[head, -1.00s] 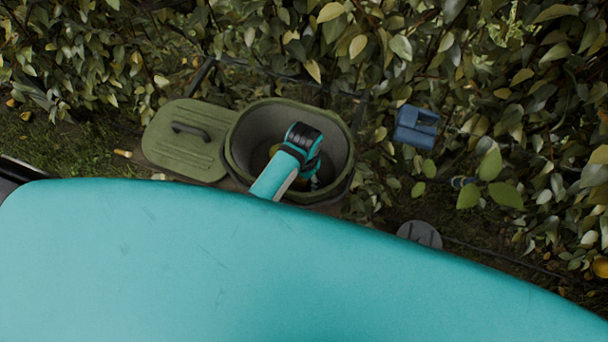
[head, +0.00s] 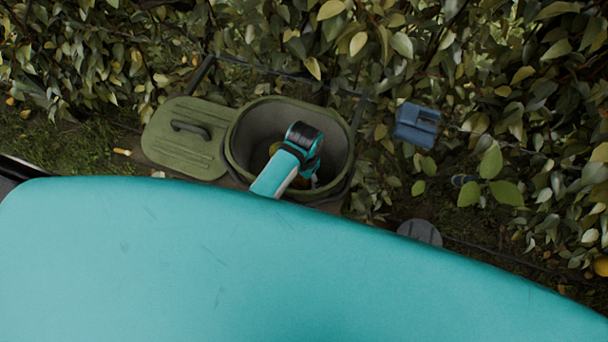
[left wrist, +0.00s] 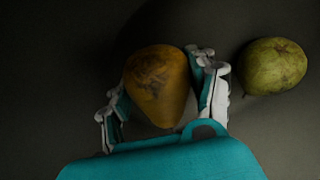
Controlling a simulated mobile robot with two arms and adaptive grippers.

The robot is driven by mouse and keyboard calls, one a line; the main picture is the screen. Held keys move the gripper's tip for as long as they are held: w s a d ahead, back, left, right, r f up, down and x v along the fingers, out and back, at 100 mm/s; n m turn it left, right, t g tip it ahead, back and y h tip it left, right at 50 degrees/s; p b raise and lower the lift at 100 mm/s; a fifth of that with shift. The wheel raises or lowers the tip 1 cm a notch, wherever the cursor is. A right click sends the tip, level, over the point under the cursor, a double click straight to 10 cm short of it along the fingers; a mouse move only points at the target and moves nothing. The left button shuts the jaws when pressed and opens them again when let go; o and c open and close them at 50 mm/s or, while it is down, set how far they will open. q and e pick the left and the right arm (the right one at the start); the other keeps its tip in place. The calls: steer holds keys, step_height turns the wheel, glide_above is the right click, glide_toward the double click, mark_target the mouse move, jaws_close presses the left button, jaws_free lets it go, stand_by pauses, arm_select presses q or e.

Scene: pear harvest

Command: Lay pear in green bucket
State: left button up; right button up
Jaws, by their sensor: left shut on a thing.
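The green bucket (head: 236,160) stands in front of the hedge in the head view, open at the top. My left gripper (head: 312,182) reaches down inside it, its fingers mostly hidden by my own wrist. In the left wrist view my left gripper (left wrist: 158,88) is shut on an orange-brown pear (left wrist: 158,80), with fingers on both sides of it. A greenish pear (left wrist: 272,66) lies apart to the right on the dark surface inside the bucket. My right gripper is out of view.
A green lid (head: 185,150) with a dark handle lies against the bucket's left side. A blue box-like object (head: 416,126) is at the hedge on the right. A grey round object (head: 420,232) sits lower right. Leafy hedge fills the back.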

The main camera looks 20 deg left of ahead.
arm_select(q)
steer(key=shift+f, duration=0.2)
steer(key=o, duration=1.3)
steer(key=shift+o, duration=0.2)
step_height(320, 180, up, 12)
